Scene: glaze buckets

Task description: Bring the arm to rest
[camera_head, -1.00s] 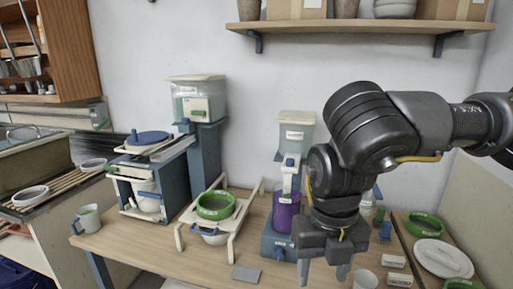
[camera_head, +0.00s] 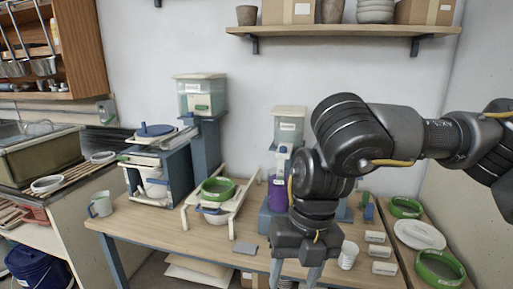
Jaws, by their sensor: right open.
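My right arm comes in from the right edge, and its gripper (camera_head: 294,274) points down over the front part of the wooden table (camera_head: 178,236). The two fingers are apart with nothing seen between them. The fingertips are near the table's front edge, left of a white cup (camera_head: 348,255). My left gripper is not in view. Behind my right arm stands a purple container (camera_head: 277,193) under a clear dispenser, partly hidden by the arm.
A green sieve (camera_head: 217,189) sits on a white frame over a bowl. A grey mug (camera_head: 101,204) stands at the table's left end. White labelled blocks (camera_head: 383,268) and a tray with green rings (camera_head: 439,268) are at the right. A shelf (camera_head: 345,30) hangs above.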

